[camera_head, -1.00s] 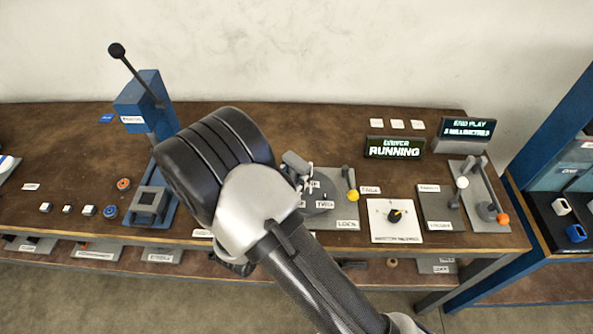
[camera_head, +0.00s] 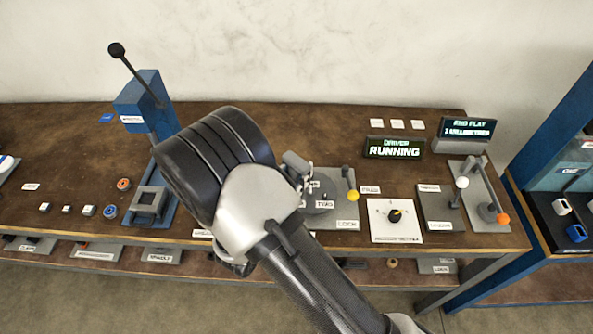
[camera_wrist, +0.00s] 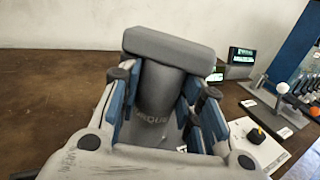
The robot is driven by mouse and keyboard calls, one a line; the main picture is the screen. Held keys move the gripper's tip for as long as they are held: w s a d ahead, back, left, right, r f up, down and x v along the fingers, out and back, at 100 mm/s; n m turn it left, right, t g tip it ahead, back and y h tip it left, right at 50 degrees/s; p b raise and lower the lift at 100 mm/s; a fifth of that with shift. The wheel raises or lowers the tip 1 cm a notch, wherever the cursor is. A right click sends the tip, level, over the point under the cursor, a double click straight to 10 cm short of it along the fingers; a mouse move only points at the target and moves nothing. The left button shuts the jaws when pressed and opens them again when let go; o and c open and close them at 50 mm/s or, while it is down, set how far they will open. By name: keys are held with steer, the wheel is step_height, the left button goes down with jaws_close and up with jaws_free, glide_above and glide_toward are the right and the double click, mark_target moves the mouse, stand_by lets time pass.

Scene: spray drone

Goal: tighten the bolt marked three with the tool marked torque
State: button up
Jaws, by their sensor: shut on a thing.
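In the wrist view, my gripper (camera_wrist: 163,105) is shut on a dark grey cylindrical tool (camera_wrist: 157,92) with a wide rounded block at its end. Lettering on its side reads "...RQUE", partly hidden. Blue finger pads hold the tool from both sides. I cannot make out the bolt marked three.
A lever with a yellow knob (camera_head: 352,196) stands beside the fixture, by a "LOCK" label. A display (camera_head: 394,148) reads "DRIVER RUNNING"; another (camera_head: 467,129) reads "END PLAY 3 MILLIMETRES". A white dial plate (camera_head: 396,233) and knobbed levers stand right. A blue press (camera_head: 145,105) stands left.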

mark_target(296, 160)
stand_by(0.3)
steer(key=shift+r+p, duration=2.7)
steer(key=shift+r, duration=0.9)
